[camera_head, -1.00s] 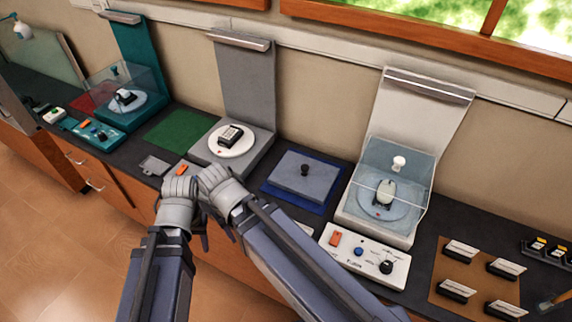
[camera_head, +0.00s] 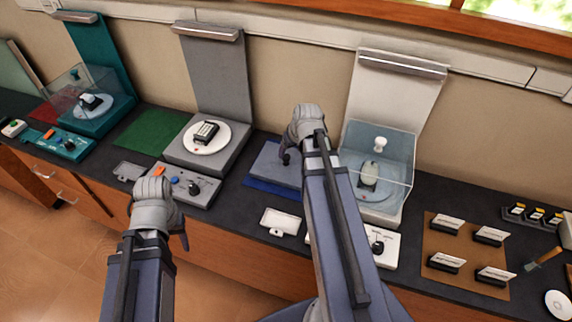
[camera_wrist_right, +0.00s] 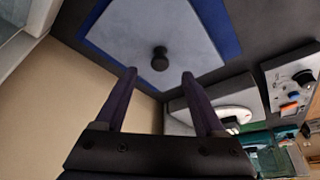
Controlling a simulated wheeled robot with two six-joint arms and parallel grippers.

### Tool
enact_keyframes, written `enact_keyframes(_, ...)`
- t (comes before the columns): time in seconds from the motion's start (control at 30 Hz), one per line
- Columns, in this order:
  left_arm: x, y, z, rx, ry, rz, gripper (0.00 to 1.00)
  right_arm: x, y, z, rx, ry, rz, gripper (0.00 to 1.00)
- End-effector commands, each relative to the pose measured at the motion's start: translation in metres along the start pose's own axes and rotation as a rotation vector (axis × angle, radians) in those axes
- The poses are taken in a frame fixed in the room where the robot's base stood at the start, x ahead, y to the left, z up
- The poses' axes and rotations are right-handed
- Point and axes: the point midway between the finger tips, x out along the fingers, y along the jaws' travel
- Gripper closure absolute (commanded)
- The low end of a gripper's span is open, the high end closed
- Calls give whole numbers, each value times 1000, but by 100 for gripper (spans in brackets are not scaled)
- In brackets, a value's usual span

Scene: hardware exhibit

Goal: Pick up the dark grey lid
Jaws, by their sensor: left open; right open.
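The dark grey lid (camera_head: 268,165) is a flat square plate lying on a blue mat (camera_head: 272,187) on the counter. Its black knob (camera_wrist_right: 159,58) shows in the right wrist view, with the lid's plate (camera_wrist_right: 150,25) around it. My right gripper (camera_wrist_right: 159,74) is open, with its two fingers on either side of the knob's line and nothing between them. In the head view my right gripper (camera_head: 296,145) hangs over the lid's right side and hides part of it. My left gripper (camera_head: 160,210) is open and empty at the counter's front edge.
A grey stand (camera_head: 205,155) with a round plate is left of the lid. A clear case (camera_head: 395,150) on a white stand is close on the right. A small white tray (camera_head: 279,221) lies in front. A green mat (camera_head: 150,130) is clear.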

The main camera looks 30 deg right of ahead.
Motion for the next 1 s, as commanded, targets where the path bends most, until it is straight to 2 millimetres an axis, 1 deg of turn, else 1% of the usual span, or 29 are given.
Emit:
enact_keyframes(0.03,0,0,0,0,0,0,50,0,3,0,3,3,1,29)
enact_keyframes(0.17,2,0,0,0,0,0,50,2,3,0,3,4,2,29)
enact_keyframes(0.47,25,2,-2,0,0,0,50,27,3,0,2,3,2,29)
enact_keyframes(0.63,25,2,-1,0,0,0,50,27,2,0,2,3,2,29)
enact_keyframes(0.73,29,3,-2,0,0,0,50,31,2,0,2,3,2,29)
enact_keyframes(0.87,41,4,-2,0,0,0,50,44,1,0,1,3,2,29)
enact_keyframes(1.0,58,6,-3,0,0,0,50,64,-1,-1,1,3,2,29)
